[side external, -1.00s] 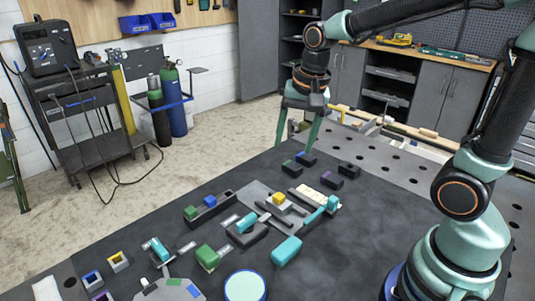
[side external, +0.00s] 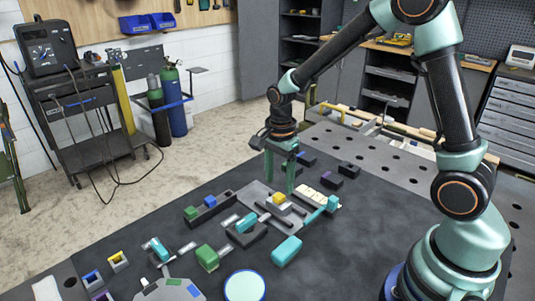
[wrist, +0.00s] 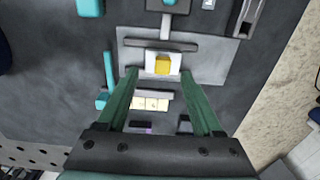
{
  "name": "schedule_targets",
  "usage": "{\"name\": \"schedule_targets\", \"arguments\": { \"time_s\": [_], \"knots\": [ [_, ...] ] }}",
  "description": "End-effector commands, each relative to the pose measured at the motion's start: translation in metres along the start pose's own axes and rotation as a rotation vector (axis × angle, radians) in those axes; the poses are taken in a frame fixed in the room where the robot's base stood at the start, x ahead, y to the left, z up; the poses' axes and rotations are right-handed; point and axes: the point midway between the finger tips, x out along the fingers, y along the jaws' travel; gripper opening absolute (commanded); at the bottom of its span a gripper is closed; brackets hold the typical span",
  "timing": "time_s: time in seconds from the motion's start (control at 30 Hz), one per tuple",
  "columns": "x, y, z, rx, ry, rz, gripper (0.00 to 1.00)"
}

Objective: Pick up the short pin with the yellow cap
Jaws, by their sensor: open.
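The pin with the yellow cap (side external: 279,198) stands on the grey plate (side external: 254,190) near the middle of the dark mat. In the wrist view the yellow cap (wrist: 163,66) sits on a white patch, with a dark bar on either side of it. Only the cap shows clearly; the pin's shaft is hidden. My gripper (side external: 280,192) is open and empty, its green fingers pointing down over the plate. In the wrist view my gripper (wrist: 163,72) has its fingertips spread to the left and right of the cap, not visibly touching it.
Blocks in green (side external: 207,257) and teal (side external: 287,250) stand at the front. A dark holder with green and blue pieces (side external: 209,204) is to the left. A teal-handled bar (side external: 331,204) and cream tiles (side external: 308,196) lie right of the plate.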

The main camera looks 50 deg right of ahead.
Motion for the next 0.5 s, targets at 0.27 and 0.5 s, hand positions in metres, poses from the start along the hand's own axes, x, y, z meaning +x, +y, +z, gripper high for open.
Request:
{"name": "schedule_targets", "arguments": {
  "time_s": [0.27, 0.5],
  "knots": [
    [0.027, -0.003, -0.006, 0.001, 0.0, 0.003, 0.68],
    [0.053, -0.005, -0.007, -0.001, 0.0, 0.001, 0.68]
  ]
}}
